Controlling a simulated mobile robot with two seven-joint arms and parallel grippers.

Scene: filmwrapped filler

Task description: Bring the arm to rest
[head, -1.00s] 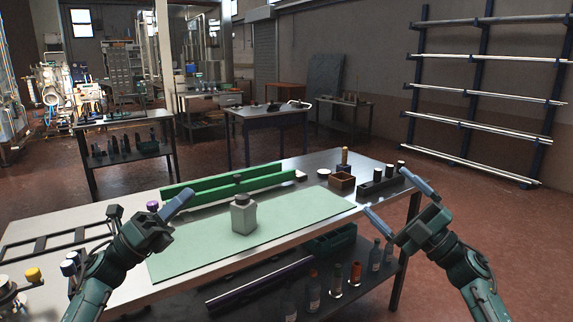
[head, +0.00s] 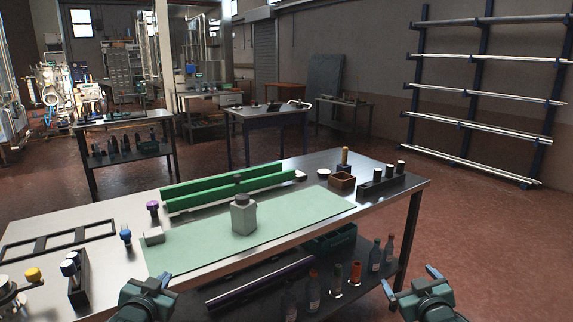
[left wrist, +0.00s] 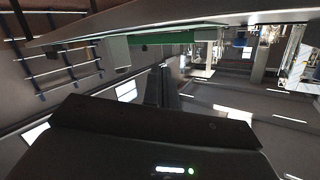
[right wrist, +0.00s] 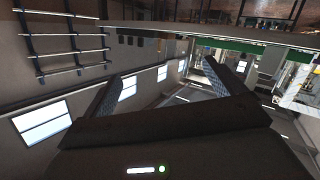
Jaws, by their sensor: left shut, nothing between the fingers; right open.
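My left gripper (head: 157,281) is low at the bottom of the head view, in front of the table's front edge, shut and empty. Its closed fingers also show in the left wrist view (left wrist: 161,88). My right gripper (head: 411,284) is low at the bottom right, off the table's front right corner. Its fingers are spread apart and empty, as the right wrist view shows too (right wrist: 160,85). Neither gripper touches anything that I can see.
The workbench (head: 405,193) carries a green mat (head: 295,217) with a grey bottle (head: 243,215) upright on it. Green rails (head: 230,187) lie behind it. Several bottles (head: 313,290) stand on the lower shelf. The floor right of the bench (head: 500,235) is clear.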

